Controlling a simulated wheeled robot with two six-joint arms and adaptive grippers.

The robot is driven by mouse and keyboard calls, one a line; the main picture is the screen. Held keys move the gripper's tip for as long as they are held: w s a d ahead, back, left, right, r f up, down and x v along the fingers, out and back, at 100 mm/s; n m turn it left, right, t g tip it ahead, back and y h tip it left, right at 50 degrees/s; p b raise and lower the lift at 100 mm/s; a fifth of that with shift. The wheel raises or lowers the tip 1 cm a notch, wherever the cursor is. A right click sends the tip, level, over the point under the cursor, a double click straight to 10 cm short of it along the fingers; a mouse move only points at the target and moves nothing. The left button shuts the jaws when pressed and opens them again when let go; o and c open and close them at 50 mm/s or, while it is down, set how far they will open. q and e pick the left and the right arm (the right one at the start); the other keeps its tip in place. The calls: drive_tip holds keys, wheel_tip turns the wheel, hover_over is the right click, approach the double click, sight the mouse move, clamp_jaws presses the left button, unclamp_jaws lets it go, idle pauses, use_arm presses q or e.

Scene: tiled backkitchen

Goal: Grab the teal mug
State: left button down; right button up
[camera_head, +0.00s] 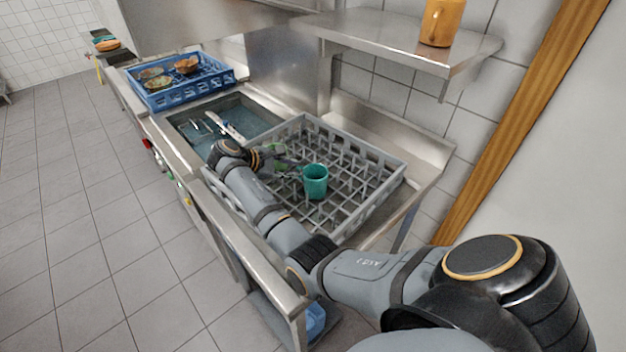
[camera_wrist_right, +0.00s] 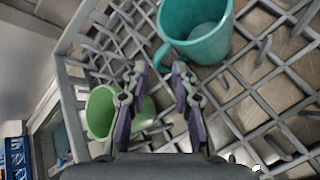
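The teal mug (camera_head: 315,182) stands in the grey dish rack, right of my right gripper (camera_head: 290,163) in the head view. In the right wrist view the teal mug (camera_wrist_right: 203,35) is at the top, with its handle pointing toward my right gripper (camera_wrist_right: 157,70). The two fingers are apart with a narrow gap, and the handle lies just ahead of or between the tips; contact cannot be told. Nothing is visibly held. My left gripper is not in view.
A green cup (camera_wrist_right: 101,111) sits in the grey rack (camera_head: 375,195), left of the fingers. A sink (camera_head: 200,130) and a blue rack with bowls (camera_head: 190,92) lie beyond.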

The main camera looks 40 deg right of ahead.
drive_tip(key=shift+x, duration=0.95)
drive_tip(key=shift+a, duration=0.1)
drive_tip(key=shift+c, duration=1.1)
clamp_jaws()
drive_tip(key=shift+r, duration=0.15)
